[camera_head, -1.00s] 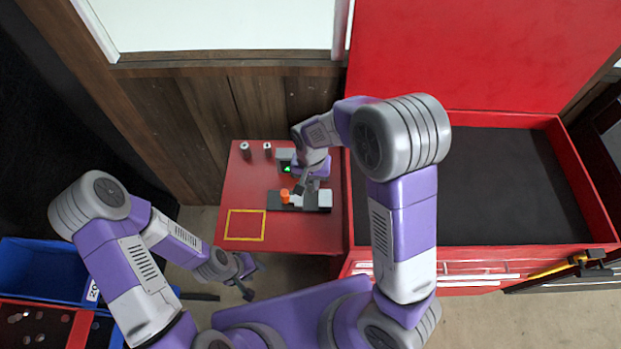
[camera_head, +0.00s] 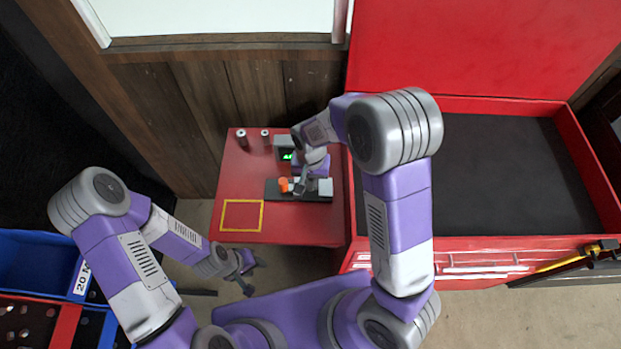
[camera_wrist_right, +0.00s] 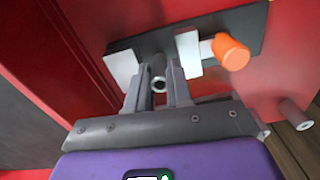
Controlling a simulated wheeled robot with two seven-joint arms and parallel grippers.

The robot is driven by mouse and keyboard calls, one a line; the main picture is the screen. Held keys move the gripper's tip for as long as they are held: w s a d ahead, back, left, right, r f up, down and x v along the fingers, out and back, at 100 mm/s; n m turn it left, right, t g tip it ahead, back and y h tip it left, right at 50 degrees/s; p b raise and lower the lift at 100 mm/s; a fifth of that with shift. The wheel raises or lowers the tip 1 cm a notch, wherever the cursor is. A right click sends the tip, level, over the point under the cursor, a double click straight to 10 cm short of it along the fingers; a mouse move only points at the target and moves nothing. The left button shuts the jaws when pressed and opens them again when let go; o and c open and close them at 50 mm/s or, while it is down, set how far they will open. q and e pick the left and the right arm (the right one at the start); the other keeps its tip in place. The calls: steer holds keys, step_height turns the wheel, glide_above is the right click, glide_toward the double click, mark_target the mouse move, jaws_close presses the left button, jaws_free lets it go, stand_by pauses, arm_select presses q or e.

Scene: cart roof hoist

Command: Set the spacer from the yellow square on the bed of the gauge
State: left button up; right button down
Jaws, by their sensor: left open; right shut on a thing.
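The gauge has a dark bed (camera_head: 283,196) with pale blocks (camera_head: 325,187) and an orange knob (camera_head: 283,184). My right gripper (camera_head: 301,188) is over the gauge. In the right wrist view, the right gripper (camera_wrist_right: 158,88) is shut on the spacer (camera_wrist_right: 159,80), a small grey cylinder with a hole in its end. The spacer shows between the gauge's two pale blocks (camera_wrist_right: 122,64); whether it touches the bed is unclear. The yellow square (camera_head: 223,216) on the table is empty. My left gripper (camera_head: 246,279) is open and empty, off the table's front edge.
A box with a green display (camera_head: 286,156) stands behind the gauge. A red chest with a dark tray (camera_head: 500,180) stands at the right, and blue bins (camera_head: 38,262) at the lower left.

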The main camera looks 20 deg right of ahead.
steer(key=shift+f, duration=0.3)
stand_by(0.4)
steer(key=c, duration=0.9)
jaws_free()
steer(key=shift+c, duration=0.2)
step_height(320, 180, up, 8)
steer(key=shift+f+p, duration=0.15)
steer(key=shift+p, duration=0.2)
